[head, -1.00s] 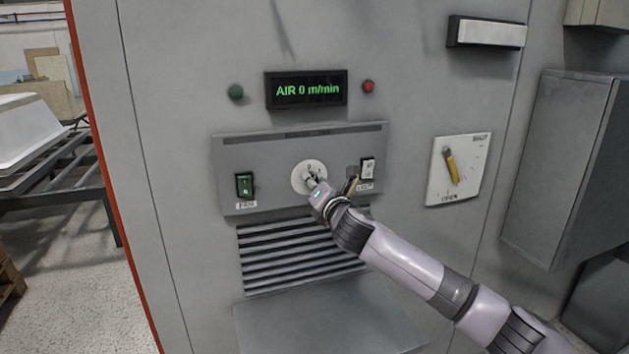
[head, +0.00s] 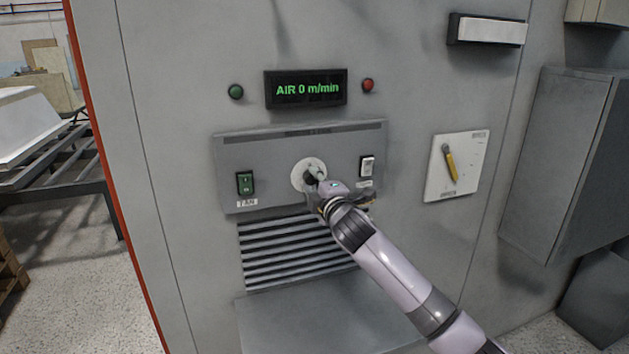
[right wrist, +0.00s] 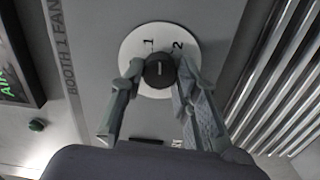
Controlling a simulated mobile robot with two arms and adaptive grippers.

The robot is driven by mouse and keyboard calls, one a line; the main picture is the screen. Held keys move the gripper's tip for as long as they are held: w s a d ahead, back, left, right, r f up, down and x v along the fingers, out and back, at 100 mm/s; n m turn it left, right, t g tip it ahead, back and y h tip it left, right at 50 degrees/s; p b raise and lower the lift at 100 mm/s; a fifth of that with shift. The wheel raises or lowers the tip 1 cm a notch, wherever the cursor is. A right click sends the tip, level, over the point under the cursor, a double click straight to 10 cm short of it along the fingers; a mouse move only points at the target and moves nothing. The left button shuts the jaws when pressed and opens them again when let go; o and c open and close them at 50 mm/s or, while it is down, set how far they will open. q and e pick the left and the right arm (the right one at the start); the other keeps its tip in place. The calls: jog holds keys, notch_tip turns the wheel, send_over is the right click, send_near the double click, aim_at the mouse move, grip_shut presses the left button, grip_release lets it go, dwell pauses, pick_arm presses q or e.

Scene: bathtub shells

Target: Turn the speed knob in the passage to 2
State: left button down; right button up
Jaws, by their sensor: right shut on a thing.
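The speed knob (right wrist: 158,72) is a small dark round knob with a short white mark, on a white dial (right wrist: 135,52) printed with 1 and 2. In the right wrist view the mark points up, roughly between the two numbers; its exact setting is hard to tell. My right gripper (right wrist: 158,74) has a finger on each side of the knob and is shut on it. In the head view the gripper (head: 316,184) partly covers the dial (head: 299,174). The display (head: 306,88) reads AIR 0 m/min. My left gripper is not in view.
A green switch (head: 245,183) labelled FAN is left of the dial, and a white switch (head: 366,167) is right of it. A vent grille (head: 285,255) lies below. A plate (head: 470,180) with a yellow lever is farther right, beside a grey box (head: 565,160).

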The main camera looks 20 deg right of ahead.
jog(key=m, duration=0.4)
jog(key=shift+f+p, duration=0.1)
jog(key=shift+p, duration=0.25)
jog(key=shift+m, duration=1.6)
jog(key=o, duration=1.2)
jog(key=shift+c, duration=0.2)
jog(key=s, duration=1.2)
jog(key=shift+d, duration=0.2)
